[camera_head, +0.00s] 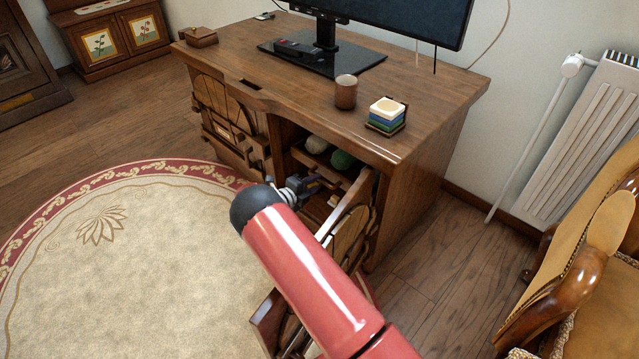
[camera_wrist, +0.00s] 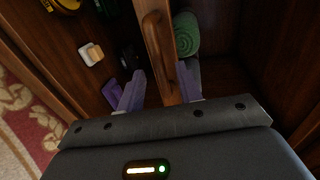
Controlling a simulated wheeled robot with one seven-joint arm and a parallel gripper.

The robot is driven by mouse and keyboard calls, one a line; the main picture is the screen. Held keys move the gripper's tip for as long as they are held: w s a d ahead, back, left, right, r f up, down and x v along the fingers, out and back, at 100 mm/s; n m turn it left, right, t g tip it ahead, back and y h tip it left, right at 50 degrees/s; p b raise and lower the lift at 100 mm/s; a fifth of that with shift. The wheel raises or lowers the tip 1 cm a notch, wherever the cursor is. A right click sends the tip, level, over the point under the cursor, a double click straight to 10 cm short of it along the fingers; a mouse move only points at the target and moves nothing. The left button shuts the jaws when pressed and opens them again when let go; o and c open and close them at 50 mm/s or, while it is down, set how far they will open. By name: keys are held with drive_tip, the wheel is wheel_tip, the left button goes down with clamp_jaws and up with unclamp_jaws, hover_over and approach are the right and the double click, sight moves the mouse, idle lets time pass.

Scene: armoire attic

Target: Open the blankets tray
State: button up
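A wooden tray front (camera_wrist: 160,50) with a raised wooden handle (camera_wrist: 152,32) runs upright between my gripper's fingers in the wrist view. A green rolled cloth, perhaps a blanket (camera_wrist: 187,35), lies just right of it. In the head view, a green bundle (camera_head: 343,160) and a pale one (camera_head: 317,145) sit in the upper part of the desk's right compartment. My gripper (camera_wrist: 160,88) is open, with one purple finger on each side of the wood; it also shows at the compartment (camera_head: 312,183). The right finger is very close to the wood; contact is unclear.
The wooden desk (camera_head: 440,95) carries a monitor, cup and coaster stack. An open carved door (camera_head: 350,232) stands beside my arm. Several small items, including a white block (camera_wrist: 91,52), lie left of the tray front. A chair (camera_head: 560,285) is at right; the rug (camera_head: 130,260) is clear.

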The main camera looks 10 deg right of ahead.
drive_tip(key=x, duration=0.2)
drive_tip(key=shift+w+d+f, duration=0.1)
drive_tip(key=shift+w+d, duration=0.05)
drive_tip(key=shift+w, duration=0.1)
clamp_jaws()
